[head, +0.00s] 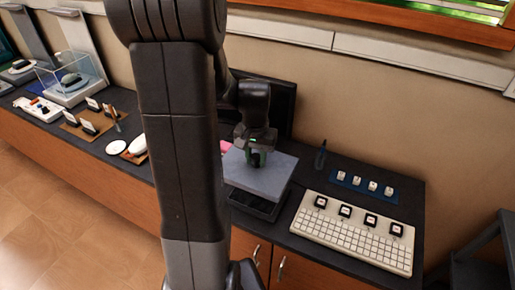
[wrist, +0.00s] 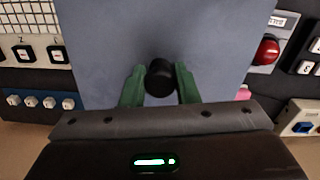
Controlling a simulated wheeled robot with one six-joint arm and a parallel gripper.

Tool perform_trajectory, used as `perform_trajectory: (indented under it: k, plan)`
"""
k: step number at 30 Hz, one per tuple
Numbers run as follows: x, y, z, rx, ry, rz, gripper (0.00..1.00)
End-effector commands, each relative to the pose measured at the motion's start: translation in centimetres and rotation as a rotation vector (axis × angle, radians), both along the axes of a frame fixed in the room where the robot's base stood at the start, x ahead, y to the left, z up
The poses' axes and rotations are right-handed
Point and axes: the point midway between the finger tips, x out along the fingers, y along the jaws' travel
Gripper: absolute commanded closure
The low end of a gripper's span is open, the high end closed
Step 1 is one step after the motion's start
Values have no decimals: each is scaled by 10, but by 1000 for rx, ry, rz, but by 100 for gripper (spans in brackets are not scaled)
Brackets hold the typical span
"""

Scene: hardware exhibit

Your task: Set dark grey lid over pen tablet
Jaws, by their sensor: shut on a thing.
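The dark grey lid is a flat square plate (head: 273,172) with a black round knob on top. It also fills the middle of the wrist view (wrist: 160,30). My gripper (head: 257,158) is shut on the black knob; in the wrist view its green fingers (wrist: 160,84) stand on either side of the knob. The lid hangs level or nearly so above a dark, flat thing (head: 258,204) on the counter, probably the pen tablet. Only the tablet's front part shows; the lid hides the rest. A gap shows between them in the head view.
A white keyboard (head: 352,238) with black square keys lies right of the lid. Behind it are a blue strip (head: 364,186) of small switches and a dark bottle (head: 321,155). A dark screen (head: 284,105) stands behind. My arm hides the counter left of the lid.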

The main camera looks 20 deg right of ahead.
Motion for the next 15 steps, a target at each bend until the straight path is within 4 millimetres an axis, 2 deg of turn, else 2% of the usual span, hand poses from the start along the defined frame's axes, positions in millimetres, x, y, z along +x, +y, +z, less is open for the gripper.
perform_trajectory:
  k: [8, 15]
  plan:
    - [0, 0, -18, 0, 0, 0, 99]
    - [0, 0, -42, 1, 1, 0, 99]
